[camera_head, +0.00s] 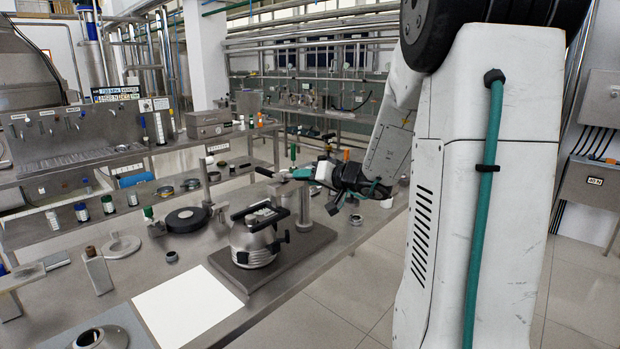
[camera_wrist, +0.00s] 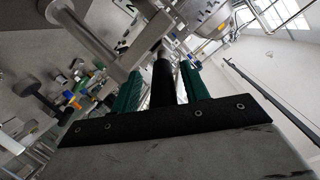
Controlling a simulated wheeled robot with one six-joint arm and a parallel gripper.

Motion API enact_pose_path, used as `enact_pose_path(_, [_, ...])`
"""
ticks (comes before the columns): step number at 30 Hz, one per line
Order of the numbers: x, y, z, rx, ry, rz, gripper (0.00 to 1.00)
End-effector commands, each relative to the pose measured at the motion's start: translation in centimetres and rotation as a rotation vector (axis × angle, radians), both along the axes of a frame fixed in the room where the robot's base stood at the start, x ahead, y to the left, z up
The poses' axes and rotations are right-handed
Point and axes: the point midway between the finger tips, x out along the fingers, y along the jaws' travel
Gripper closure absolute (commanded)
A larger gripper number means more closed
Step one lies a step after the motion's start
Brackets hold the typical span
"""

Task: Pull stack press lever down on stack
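The stack press (camera_head: 305,205) stands on a metal base plate on the bench. Its post rises behind the round metal stack (camera_head: 255,243), which has a black clamp on top. My gripper (camera_head: 312,173) is at the height of the post's top, right of the stack. In the wrist view, the black grip of the lever (camera_wrist: 163,80) lies between the two green fingers of my gripper (camera_wrist: 162,88), with narrow gaps seeming to show on both sides. The grip joins a pale metal bar (camera_wrist: 147,42). In the head view my gripper partly hides the lever.
A white sheet (camera_head: 188,305) lies on the bench (camera_head: 140,283) in front of the stack. A black disc on a stand (camera_head: 187,220) is to the left. Small rings and bottles lie around. A tiled floor (camera_head: 335,300) is open at the right.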

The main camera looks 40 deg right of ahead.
Motion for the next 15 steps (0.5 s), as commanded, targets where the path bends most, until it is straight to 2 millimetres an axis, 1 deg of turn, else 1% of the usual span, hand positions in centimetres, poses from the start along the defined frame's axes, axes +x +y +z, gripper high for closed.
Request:
enact_pose_path(4, [0.0,0.0,0.1,0.000,-0.002,0.001,0.55])
enact_pose_path(7, [-0.7,-0.1,0.4,-0.001,-0.003,-0.001,0.55])
enact_pose_path(11, [-2.6,-0.4,0.9,-0.002,-0.004,-0.003,0.55])
enact_pose_path(15, [-5.0,-0.6,1.5,-0.002,-0.003,-0.002,0.55])
